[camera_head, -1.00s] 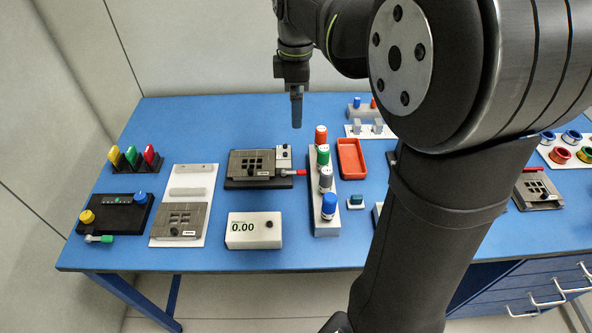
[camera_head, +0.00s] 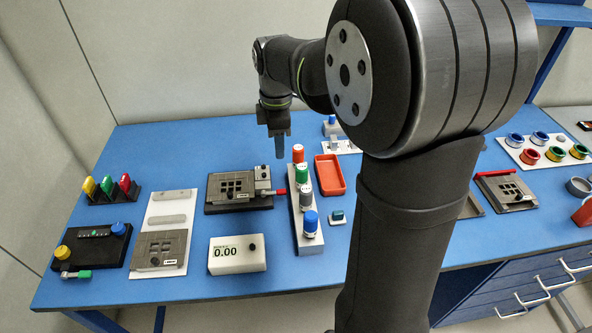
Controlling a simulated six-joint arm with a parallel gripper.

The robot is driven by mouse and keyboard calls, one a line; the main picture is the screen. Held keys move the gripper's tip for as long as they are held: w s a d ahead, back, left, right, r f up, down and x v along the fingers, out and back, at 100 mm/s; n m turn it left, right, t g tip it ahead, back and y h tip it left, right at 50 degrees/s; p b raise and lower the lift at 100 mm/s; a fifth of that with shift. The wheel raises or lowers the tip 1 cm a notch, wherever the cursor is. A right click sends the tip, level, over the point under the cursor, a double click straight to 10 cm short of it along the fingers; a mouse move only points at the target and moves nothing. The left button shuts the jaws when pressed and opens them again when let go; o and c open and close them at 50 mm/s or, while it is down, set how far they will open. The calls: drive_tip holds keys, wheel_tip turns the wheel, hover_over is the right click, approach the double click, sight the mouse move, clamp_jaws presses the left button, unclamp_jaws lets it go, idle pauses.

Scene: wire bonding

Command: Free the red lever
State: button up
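A red lever (camera_head: 274,192) sticks out to the right from the clamp block of a dark fixture (camera_head: 226,207) in the middle of the table. Its tip is close beside the white rack of coloured-cap bottles; I cannot tell if they touch. A second red bar (camera_head: 496,173) lies along the back of another fixture (camera_head: 510,192) at the right. My gripper (camera_head: 280,150) points down behind and above the first fixture's right end, apart from the lever. Its fingers show edge-on as one dark shape, so their opening cannot be told. Nothing shows held in it.
The bottle rack (camera_head: 306,228) stands right of the fixture, with a red tray (camera_head: 329,174) beyond. A white meter (camera_head: 238,254) reading 0.00 stands in front. Yellow, green and red handled pieces (camera_head: 107,187) stand at left. My arm hides part of the table right of centre.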

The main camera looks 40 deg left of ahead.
sight(282, 190)
wheel_tip(282, 190, down, 16)
drive_tip(key=shift+r, duration=0.2)
clamp_jaws()
